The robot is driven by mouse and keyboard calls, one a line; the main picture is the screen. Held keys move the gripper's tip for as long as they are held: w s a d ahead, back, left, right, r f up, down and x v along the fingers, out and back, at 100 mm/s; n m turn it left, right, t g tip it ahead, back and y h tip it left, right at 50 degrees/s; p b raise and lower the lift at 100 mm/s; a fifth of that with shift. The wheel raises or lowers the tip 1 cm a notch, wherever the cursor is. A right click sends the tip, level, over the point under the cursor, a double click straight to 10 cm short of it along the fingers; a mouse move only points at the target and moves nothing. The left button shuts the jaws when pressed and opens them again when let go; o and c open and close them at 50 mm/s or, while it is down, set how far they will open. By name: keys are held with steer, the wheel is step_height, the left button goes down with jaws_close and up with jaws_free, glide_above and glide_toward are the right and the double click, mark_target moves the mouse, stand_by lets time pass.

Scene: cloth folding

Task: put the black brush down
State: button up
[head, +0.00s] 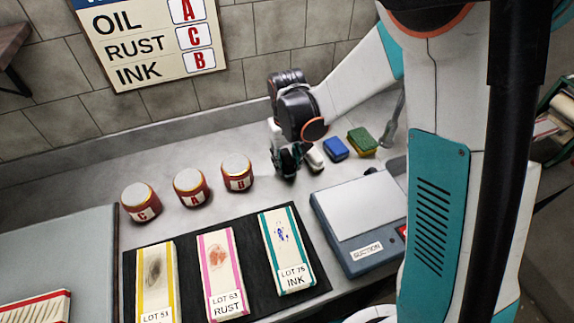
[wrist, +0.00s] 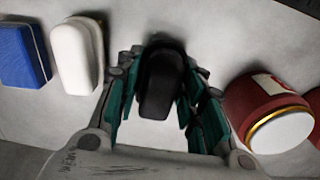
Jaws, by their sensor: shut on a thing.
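The black brush (wrist: 160,82) sits between the two teal-padded fingers of my gripper (wrist: 160,105) in the wrist view. My gripper is shut on it. In the head view my gripper (head: 287,162) points down at the back of the grey counter, between the jar marked B and a white block. There the fingers mostly hide the brush. The brush is low, near the counter top; I cannot tell whether it touches it.
A white block (wrist: 77,55), a blue block (head: 335,148) and a green-yellow sponge (head: 362,141) lie right of my gripper. Red jars C (head: 141,203), A (head: 190,189) and B (head: 237,174) stand left. A black mat (head: 186,290) with stained cloths and a suction plate (head: 362,210) lie in front.

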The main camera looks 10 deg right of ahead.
steer(key=shift+f, duration=0.6)
steer(key=shift+f, duration=0.1)
steer(key=o, duration=1.2)
